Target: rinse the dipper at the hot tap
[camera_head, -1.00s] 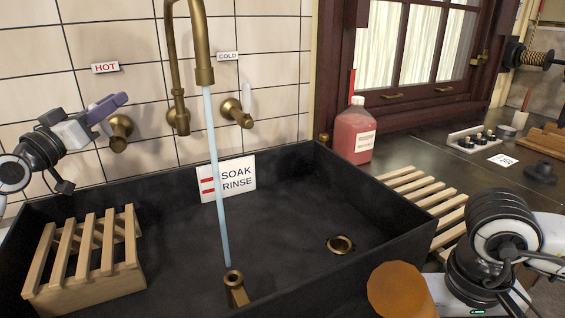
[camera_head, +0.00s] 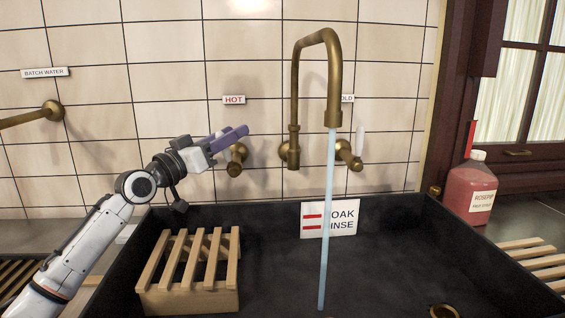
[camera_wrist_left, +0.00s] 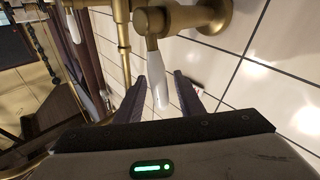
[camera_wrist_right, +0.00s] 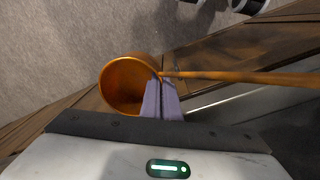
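The brass hot tap (camera_head: 236,158) sits on the tiled wall under the HOT label (camera_head: 234,99). My left gripper (camera_head: 238,134) is at this tap. In the left wrist view its two fingers (camera_wrist_left: 168,92) are apart, with the tap's white lever (camera_wrist_left: 160,85) between them; I cannot tell whether they touch it. My right gripper (camera_wrist_right: 161,98) is shut on the handle of the orange-brown dipper (camera_wrist_right: 125,85), close to its cup; the dipper is outside the head view. A stream of water (camera_head: 327,220) falls from the brass spout (camera_head: 334,115) into the dark sink (camera_head: 400,225).
A wooden slatted rack (camera_head: 190,290) stands in the sink at left. The cold tap (camera_head: 348,155) is right of the spout. A SOAK/RINSE sign (camera_head: 345,219) leans at the sink's back wall. A pink bottle (camera_head: 469,190) stands right, with wooden slats (camera_head: 535,255) in front.

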